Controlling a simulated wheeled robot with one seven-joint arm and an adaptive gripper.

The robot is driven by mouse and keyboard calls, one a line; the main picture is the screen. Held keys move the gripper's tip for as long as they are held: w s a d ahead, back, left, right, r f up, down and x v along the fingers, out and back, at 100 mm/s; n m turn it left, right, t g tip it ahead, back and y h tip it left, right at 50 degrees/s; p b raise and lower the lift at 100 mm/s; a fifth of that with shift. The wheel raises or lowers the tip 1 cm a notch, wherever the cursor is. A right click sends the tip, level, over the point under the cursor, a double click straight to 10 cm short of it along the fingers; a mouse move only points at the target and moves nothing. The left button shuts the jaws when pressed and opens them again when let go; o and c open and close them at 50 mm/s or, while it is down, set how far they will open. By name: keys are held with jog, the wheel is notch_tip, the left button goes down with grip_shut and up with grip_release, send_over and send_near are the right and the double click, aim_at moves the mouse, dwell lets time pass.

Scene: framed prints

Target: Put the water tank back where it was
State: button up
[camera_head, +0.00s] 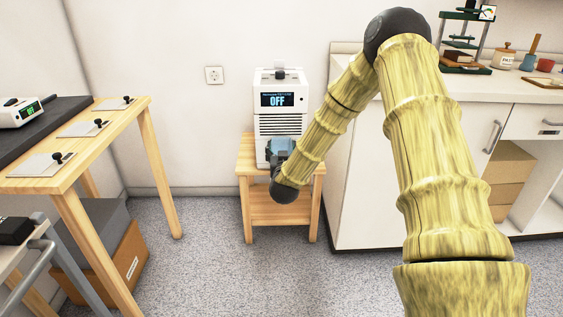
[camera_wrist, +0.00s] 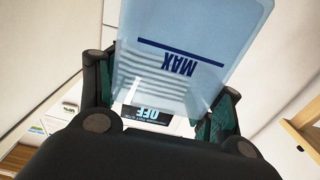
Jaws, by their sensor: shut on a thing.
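The water tank (camera_wrist: 190,55) is a translucent bluish box with a dark line and the word MAX, upside down in the wrist view. My gripper (camera_wrist: 165,105) is shut on it, with a finger on each side. In the head view the tank (camera_head: 279,148) shows as a small dark translucent shape in front of the lower part of a white machine (camera_head: 264,125). The machine's display reads OFF and also shows in the wrist view (camera_wrist: 148,114). I cannot tell whether the tank touches the machine. My wrist hides part of the machine's base.
The machine stands on a small wooden stool (camera_head: 246,165) against the wall. A white counter (camera_head: 362,160) is close on the right, under my arm. A wooden table (camera_head: 110,115) with several plates is on the left, with boxes (camera_head: 128,258) below. The middle floor is clear.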

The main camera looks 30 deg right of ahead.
jog(key=shift+f+b, duration=0.8)
jog(key=shift+f, duration=0.9)
jog(key=shift+f, duration=0.15)
jog(key=o, duration=1.9)
jog(key=shift+c, duration=0.2)
jog(key=shift+a, duration=0.1)
